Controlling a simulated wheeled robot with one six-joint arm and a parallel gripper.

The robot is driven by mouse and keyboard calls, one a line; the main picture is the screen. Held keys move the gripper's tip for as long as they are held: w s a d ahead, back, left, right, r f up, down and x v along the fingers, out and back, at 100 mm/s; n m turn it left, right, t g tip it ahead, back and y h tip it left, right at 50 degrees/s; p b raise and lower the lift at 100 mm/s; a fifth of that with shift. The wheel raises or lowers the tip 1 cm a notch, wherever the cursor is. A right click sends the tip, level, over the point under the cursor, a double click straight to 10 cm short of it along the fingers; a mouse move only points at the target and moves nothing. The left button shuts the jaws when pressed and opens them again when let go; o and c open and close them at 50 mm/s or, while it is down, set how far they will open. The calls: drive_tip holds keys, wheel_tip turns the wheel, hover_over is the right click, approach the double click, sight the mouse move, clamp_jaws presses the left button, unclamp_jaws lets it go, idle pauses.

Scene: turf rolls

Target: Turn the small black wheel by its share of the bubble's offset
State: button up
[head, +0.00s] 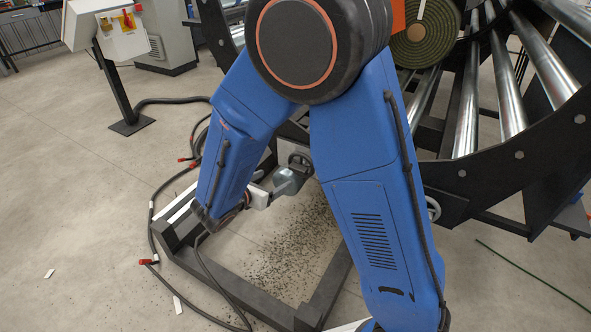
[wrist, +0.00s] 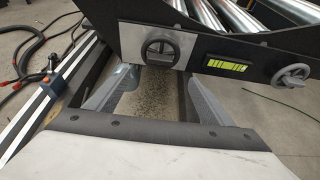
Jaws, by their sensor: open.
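The small black wheel (wrist: 160,50) is mounted on a pale plate on the dark frame, at the top middle of the wrist view. It also shows in the head view (head: 301,160), just beyond my arm. My gripper (wrist: 157,98) is open and empty, its two grey fingers spread below and in front of the wheel, not touching it as far as I can see. A yellow-green level vial (wrist: 227,66) sits on the frame right of the wheel; its bubble is too small to read. A grey wheel (wrist: 291,75) is further right, and shows partly in the head view (head: 433,208).
Steel rollers (head: 507,95) and a green turf roll (head: 427,40) are in the machine above. Black hoses (head: 155,235) lie on the floor at left, near a control box (head: 108,30). Dark crumbs (head: 285,245) cover the floor inside the base frame. Open floor lies at left.

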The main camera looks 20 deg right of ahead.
sight(297, 168)
drive_tip(key=x, duration=1.6)
drive_tip(key=shift+w+d+f, duration=0.15)
drive_tip(key=shift+w+d, duration=0.05)
drive_tip(key=shift+c, duration=0.6)
drive_tip(key=c, duration=0.9)
